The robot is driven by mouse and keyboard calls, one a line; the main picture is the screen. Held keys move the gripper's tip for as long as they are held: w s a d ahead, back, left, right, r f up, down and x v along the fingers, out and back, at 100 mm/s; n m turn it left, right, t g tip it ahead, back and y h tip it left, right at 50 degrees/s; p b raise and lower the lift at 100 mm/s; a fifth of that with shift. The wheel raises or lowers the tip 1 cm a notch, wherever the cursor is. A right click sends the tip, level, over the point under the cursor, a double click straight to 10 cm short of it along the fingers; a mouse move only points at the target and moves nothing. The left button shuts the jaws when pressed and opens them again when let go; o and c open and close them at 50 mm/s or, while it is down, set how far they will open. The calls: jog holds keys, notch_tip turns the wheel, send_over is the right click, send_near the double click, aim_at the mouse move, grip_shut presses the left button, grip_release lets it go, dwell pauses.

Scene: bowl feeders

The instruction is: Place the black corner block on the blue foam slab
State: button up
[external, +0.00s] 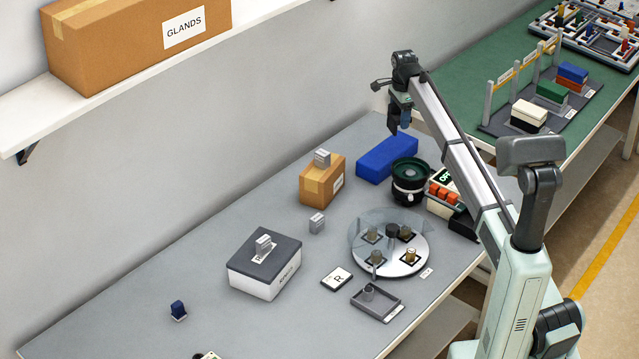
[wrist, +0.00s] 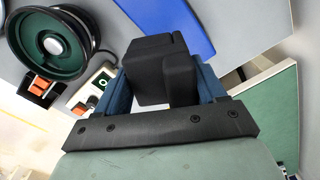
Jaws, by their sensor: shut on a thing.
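My gripper (external: 400,113) is raised over the back of the grey bench, above the blue foam slab in the picture. In the wrist view my gripper (wrist: 163,88) has its two blue fingers shut on the black corner block (wrist: 152,70). The block is a stepped black piece, and part of it is hidden by the gripper's black crossbar. It shows small and dark in the external view (external: 392,126). The blue foam slab (external: 387,158) lies flat on the bench with a bare top. In the wrist view the slab (wrist: 178,18) is beyond the block, apart from it.
A black bowl feeder (external: 409,182) stands close to the slab's right, with an orange-switched control box (external: 443,198) beside it. A cardboard box (external: 322,181) stands left of the slab. A round dial plate (external: 390,262) is in front. The green bench (external: 470,75) is behind.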

aim_at(391, 105)
jog(key=a+r, duration=0.1)
jog(key=w+a+n, duration=0.1)
jog(key=a, duration=0.1)
jog(key=shift+r+n, duration=0.3)
jog(key=shift+r, duration=0.05)
jog(key=shift+w+n, duration=0.25)
jog(key=shift+n, duration=0.55)
jog(key=shift+s+n, duration=0.15)
jog(key=shift+n, duration=1.05)
jog(key=shift+d+f, duration=0.1)
jog(key=shift+f, duration=4.85)
jog(key=shift+f, duration=0.15)
jog(key=o, duration=1)
notch_tip(391, 105, up, 12)
jog(key=shift+r, duration=0.2)
